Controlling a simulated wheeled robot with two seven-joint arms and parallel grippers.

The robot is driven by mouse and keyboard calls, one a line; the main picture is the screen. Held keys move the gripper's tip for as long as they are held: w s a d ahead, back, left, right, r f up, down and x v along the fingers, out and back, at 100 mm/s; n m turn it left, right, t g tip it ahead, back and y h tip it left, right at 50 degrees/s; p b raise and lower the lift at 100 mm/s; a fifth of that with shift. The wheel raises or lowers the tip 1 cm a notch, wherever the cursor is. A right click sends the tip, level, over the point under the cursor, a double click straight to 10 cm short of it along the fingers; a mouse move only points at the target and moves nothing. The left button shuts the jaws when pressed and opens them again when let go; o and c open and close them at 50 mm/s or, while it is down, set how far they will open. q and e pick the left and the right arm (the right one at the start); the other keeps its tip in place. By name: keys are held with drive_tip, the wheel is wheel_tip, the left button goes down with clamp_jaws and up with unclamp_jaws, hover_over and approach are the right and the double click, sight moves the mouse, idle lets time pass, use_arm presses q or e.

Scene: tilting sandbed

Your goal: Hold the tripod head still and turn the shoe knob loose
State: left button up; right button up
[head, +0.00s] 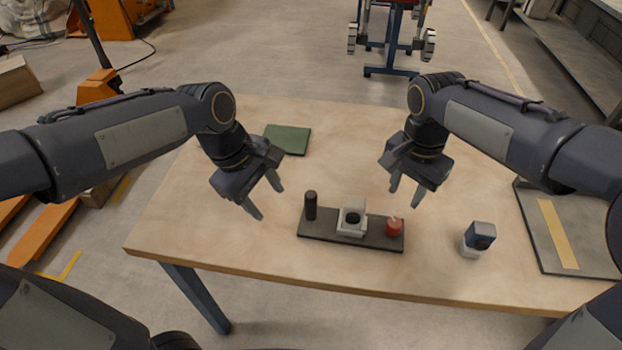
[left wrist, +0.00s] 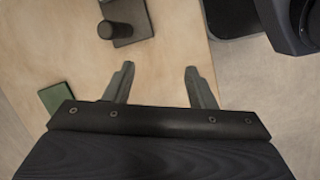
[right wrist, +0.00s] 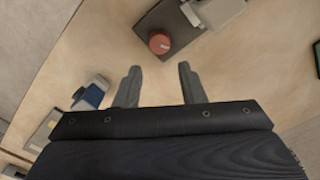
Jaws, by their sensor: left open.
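The tripod head is a dark flat base (head: 322,233) on the table, with an upright black handle (head: 311,205) at its left end, a pale block (head: 352,216) in the middle and a red shoe knob (head: 394,227) at its right end. My left gripper (head: 262,201) is open and empty, above the table to the left of the handle; the handle shows in the left wrist view (left wrist: 108,29). My right gripper (head: 406,191) is open and empty above and behind the red knob, apart from it. The knob also shows in the right wrist view (right wrist: 160,43), ahead of the fingers.
A blue and white object (head: 479,238) stands right of the tripod head. A green flat pad (head: 288,139) lies at the back left. A grey panel with a yellow strip (head: 560,235) is at the right. The table's front edge is close to the base.

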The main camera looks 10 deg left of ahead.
sight(395, 222)
use_arm(q)
drive_tip(key=w+d+n+y, duration=0.1)
drive_tip(key=w+d+n, duration=0.1)
drive_tip(key=w+d+f+n+y, duration=0.1)
drive_tip(key=w+d+n, duration=0.1)
drive_tip(key=d, duration=0.1)
drive_tip(key=w+d+f+n+g+y, duration=0.1)
drive_tip(key=w+d+n, duration=0.1)
drive_tip(key=w, duration=0.1)
drive_tip(key=shift+d+f+n, duration=0.15)
drive_tip(key=shift+f+n, duration=0.1)
drive_tip(key=shift+n, duration=0.05)
drive_tip(key=shift+f, duration=3.85)
drive_tip(key=c, duration=1.1)
use_arm(e)
drive_tip(key=o, duration=0.4)
drive_tip(key=shift+c, duration=0.2)
drive_tip(key=shift+r+n, duration=0.8)
wheel_tip(395, 222, down, 12)
drive_tip(key=shift+r, duration=0.15)
drive_tip(key=c, duration=1)
